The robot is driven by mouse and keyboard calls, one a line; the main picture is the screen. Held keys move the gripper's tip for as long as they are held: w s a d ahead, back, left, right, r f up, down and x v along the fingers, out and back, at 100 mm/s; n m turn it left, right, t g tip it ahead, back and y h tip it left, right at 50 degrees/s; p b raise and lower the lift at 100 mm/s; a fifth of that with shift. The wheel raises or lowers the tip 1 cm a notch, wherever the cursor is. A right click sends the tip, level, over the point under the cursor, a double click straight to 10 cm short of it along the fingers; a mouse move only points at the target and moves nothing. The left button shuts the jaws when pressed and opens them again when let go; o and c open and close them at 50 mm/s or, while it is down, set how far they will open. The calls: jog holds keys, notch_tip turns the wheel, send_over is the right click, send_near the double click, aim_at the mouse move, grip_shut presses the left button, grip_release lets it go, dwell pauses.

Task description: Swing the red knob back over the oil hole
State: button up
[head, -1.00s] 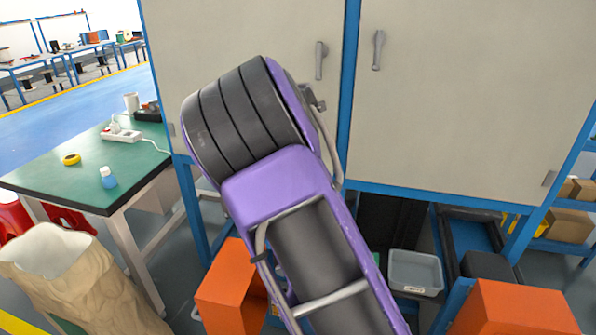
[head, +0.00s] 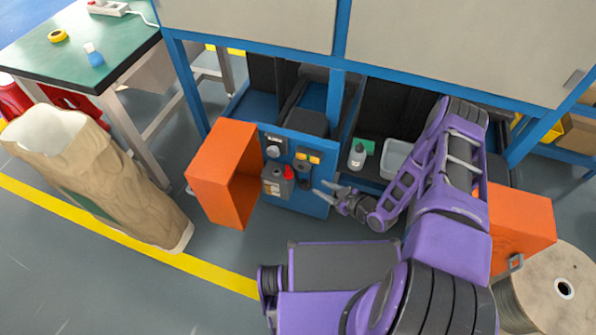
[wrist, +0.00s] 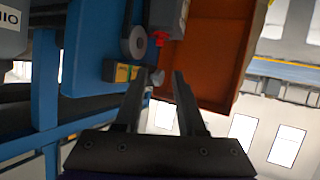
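The red knob (head: 288,172) sits on top of a small grey box (head: 275,184) on the front of the blue panel (head: 312,203). In the wrist view the red knob (wrist: 160,39) shows beyond and above the fingertips, beside the grey box (wrist: 165,14). The oil hole cannot be made out in either view. My gripper (head: 324,190) is open, just right of the knob and apart from it. In the wrist view my gripper (wrist: 159,75) has its fingers spread, with a small grey round part (wrist: 157,78) showing between the tips.
An orange open door (head: 222,170) stands left of the panel, and another orange door (head: 520,225) is at right. Yellow switches (head: 307,158) sit above the gripper.

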jog(key=m, duration=0.1)
jog(key=b, duration=0.3)
send_near(290, 173)
jog(key=x, duration=0.9)
jog(key=shift+f, duration=0.1)
jog(key=shift+t, duration=0.3)
grip_shut()
